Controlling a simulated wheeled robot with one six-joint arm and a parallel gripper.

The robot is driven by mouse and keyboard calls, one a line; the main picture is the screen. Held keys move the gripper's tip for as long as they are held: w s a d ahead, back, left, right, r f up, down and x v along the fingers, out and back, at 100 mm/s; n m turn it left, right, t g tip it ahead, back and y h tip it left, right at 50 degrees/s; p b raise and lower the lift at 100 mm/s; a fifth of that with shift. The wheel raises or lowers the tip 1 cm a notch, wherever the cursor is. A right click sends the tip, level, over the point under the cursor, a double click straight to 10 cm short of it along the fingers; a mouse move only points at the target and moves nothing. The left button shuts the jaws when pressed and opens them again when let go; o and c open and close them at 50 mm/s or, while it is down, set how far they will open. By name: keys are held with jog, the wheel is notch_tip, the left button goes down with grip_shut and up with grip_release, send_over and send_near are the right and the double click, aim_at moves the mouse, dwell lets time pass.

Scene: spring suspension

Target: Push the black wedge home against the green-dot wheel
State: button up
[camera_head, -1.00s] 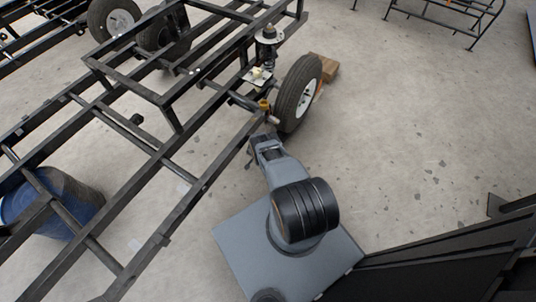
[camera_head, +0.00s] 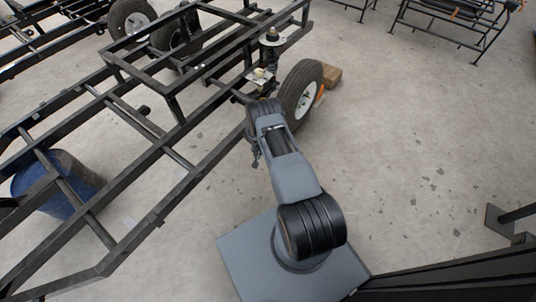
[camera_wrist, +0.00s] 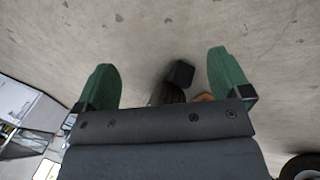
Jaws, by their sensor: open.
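My gripper (camera_wrist: 158,62) is open and empty in the wrist view, its two green fingers wide apart. Beyond the gap between them is a small dark block (camera_wrist: 181,73), which looks like the black wedge. It lies on the floor close to a dark tyre (camera_wrist: 170,94), partly hidden by the gripper body; I cannot tell whether they touch. In the head view a wheel (camera_head: 301,88) with a white hub stands by the frame, just beyond my wrist. No green dot is visible on it. The black wedge cannot be made out in the head view.
A wooden block (camera_head: 331,76) lies behind the wheel. A blue barrel (camera_head: 58,185) is under the frame.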

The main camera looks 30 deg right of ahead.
jog(key=shift+n, duration=0.4)
jog(key=shift+v, duration=2.15)
jog(key=shift+s+d+r, duration=0.1)
jog(key=shift+s+d, duration=0.1)
